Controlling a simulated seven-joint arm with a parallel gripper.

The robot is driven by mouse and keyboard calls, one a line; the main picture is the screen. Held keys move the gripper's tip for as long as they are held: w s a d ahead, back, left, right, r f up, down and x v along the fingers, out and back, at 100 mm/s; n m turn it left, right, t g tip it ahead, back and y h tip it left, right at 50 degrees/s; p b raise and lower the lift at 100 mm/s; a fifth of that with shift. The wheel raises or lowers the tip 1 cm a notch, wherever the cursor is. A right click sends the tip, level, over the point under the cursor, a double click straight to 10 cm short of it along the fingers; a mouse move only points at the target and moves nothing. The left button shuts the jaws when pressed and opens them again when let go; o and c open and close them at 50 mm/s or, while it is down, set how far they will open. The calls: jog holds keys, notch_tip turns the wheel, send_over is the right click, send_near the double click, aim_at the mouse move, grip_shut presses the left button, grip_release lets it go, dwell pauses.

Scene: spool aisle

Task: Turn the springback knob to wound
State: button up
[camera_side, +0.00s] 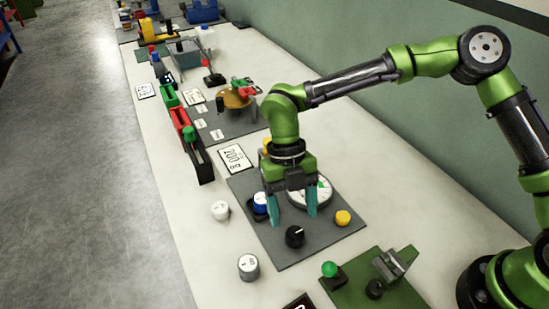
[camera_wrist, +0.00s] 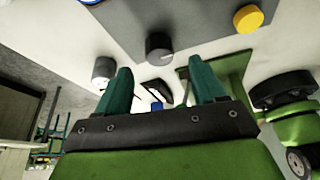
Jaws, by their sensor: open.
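A black knob (camera_side: 295,236) with a white pointer line stands on a dark grey board (camera_side: 262,240). It is the only pointer knob I can make out on this board, and no "wound" mark is readable. It also shows in the wrist view (camera_wrist: 159,47), ahead of the fingers. My gripper (camera_side: 293,214) has teal fingers pointing down over the board, spread apart with nothing between them. In the side view the fingertips appear just behind the knob, apart from it. The wrist view shows both fingers of my gripper (camera_wrist: 160,70).
A round white dial (camera_side: 308,195) sits behind my fingers, partly hidden. A blue-and-white cylinder (camera_side: 259,204) is left of them; a yellow button (camera_side: 343,217) is right. A green board (camera_side: 362,290) with a green ball lies in front.

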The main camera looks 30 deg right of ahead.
aim_at(295, 232)
jog(key=shift+x, duration=2.25)
jog(key=c, duration=1.1)
jog(key=shift+o, duration=0.2)
